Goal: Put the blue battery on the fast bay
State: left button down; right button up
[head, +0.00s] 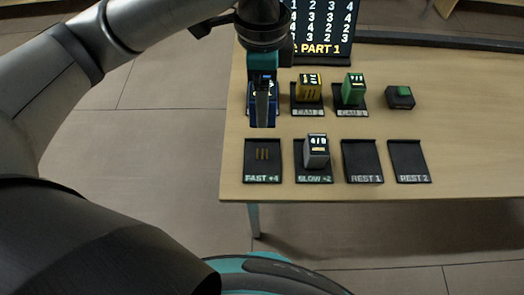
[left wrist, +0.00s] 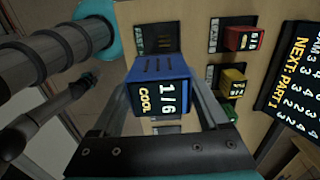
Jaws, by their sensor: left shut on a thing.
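The blue battery (left wrist: 158,92) is between the fingers of my left gripper (head: 263,104), which is shut on it. In the left wrist view its face reads COOL 1/6. In the head view the gripper covers most of the blue battery (head: 252,90). The gripper appears above the table, on the far side of the fast bay (head: 262,160). That bay is a black pad marked FAST +4, empty, with gold contacts showing. It also shows in the left wrist view (left wrist: 158,36), just beyond the battery and partly hidden by it. My right gripper is not in view.
A grey battery (head: 316,150) stands on the slow bay, right of the fast bay. REST 1 (head: 362,162) and REST 2 (head: 408,162) are empty. Yellow (head: 309,87) and green (head: 353,88) batteries stand behind. A red battery (left wrist: 243,38) shows only in the wrist view.

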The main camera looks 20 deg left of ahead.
pick_arm(q)
notch_tip(320, 180, down, 12)
jog(key=b, duration=0.3)
jog(key=shift+f+b, duration=0.25)
jog(key=shift+b, duration=0.05)
notch_tip(320, 180, down, 5)
jog(key=shift+f+b, duration=0.1)
jog(key=shift+b, duration=0.85)
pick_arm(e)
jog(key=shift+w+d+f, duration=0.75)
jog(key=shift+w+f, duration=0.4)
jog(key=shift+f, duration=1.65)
pick_arm(q)
jog(key=shift+c, duration=0.8)
grip_release()
jog(key=shift+f, duration=0.1)
jog(key=shift+o, duration=0.7)
jog(key=shift+r, duration=0.2)
notch_tip(320, 180, up, 12)
jog(key=p, duration=0.4)
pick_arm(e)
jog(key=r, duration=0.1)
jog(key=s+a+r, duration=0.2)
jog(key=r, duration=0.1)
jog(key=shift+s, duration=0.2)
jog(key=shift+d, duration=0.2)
